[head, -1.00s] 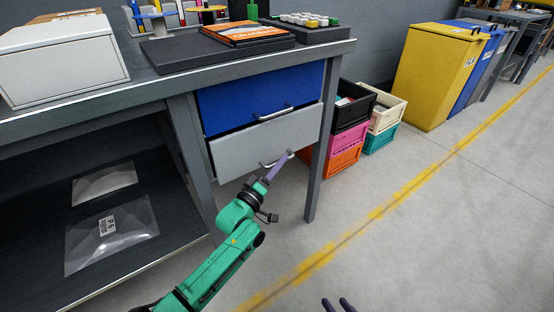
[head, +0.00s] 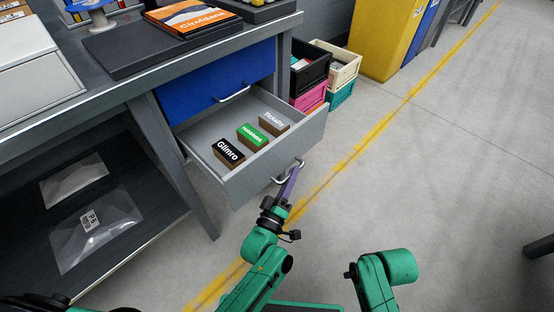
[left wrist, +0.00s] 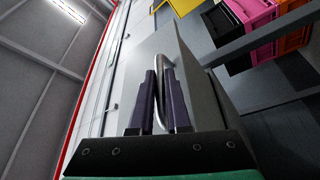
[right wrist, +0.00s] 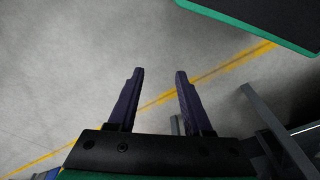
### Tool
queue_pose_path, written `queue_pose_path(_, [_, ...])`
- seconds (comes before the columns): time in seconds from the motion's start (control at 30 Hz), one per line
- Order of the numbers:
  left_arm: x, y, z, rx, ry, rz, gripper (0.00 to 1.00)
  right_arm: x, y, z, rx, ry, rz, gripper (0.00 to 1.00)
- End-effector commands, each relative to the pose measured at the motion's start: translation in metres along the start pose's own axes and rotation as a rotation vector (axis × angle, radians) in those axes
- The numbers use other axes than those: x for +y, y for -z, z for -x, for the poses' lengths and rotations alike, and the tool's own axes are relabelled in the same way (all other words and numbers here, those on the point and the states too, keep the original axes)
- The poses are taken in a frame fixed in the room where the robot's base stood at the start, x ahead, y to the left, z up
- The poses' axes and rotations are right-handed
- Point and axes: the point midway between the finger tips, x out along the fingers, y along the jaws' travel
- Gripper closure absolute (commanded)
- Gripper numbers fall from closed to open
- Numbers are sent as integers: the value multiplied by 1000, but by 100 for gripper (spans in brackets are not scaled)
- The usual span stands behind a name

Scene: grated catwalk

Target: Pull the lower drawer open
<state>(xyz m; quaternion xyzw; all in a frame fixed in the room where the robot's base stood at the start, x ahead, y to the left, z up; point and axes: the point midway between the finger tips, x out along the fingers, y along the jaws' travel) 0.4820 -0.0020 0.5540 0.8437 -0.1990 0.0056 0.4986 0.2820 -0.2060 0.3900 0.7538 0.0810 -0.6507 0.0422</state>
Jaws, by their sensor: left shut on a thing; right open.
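The lower drawer (head: 283,158) is grey and stands pulled well out from under the blue upper drawer (head: 225,82), which is shut. Inside the lower drawer lie a black-topped box (head: 229,152), a green-topped box (head: 252,136) and a white-topped box (head: 273,122). My left gripper (head: 292,172) is shut on the lower drawer's metal handle (head: 279,180). The left wrist view shows the handle (left wrist: 162,62) between its fingers (left wrist: 160,85). My right gripper (right wrist: 159,75) is open and empty over bare floor in the right wrist view.
The bench top (head: 110,98) carries a dark tray, an orange book and a white case. Stacked crates (head: 309,72) stand behind the drawer, right of the bench. A bench leg (head: 178,160) rises left of the drawer. The floor (head: 440,150) to the right is largely clear.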

Motion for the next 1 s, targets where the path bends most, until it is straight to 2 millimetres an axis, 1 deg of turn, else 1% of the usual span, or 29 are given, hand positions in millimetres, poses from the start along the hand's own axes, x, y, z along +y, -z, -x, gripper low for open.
queue_pose_path(0.1, [8, -13, 7, -3, 5, 2, 100, 1, -2, -8, -4, -4, -2, 50])
queue_pose_path(0.23, [13, -22, 10, -2, 5, 0, 100, 2, -3, -14, -4, -6, -4, 50])
queue_pose_path(0.4, [16, -26, 12, -1, 4, -1, 100, 3, -4, -18, -5, -7, -4, 50])
queue_pose_path(0.7, [16, -26, 12, -1, 4, 0, 100, 3, -4, -18, -5, -7, -4, 50])
queue_pose_path(0.73, [16, -26, 12, -1, 4, 0, 81, 3, -4, -18, -5, -7, -4, 50])
queue_pose_path(0.77, [16, -26, 12, -1, 4, 0, 70, 3, -4, -18, -5, -7, -4, 50])
queue_pose_path(0.8, [16, -26, 12, -1, 4, 0, 55, 3, -4, -18, -5, -7, -4, 50])
queue_pose_path(1.0, [17, -26, 12, 0, 2, 0, 55, 3, -4, -18, -5, -6, -4, 50])
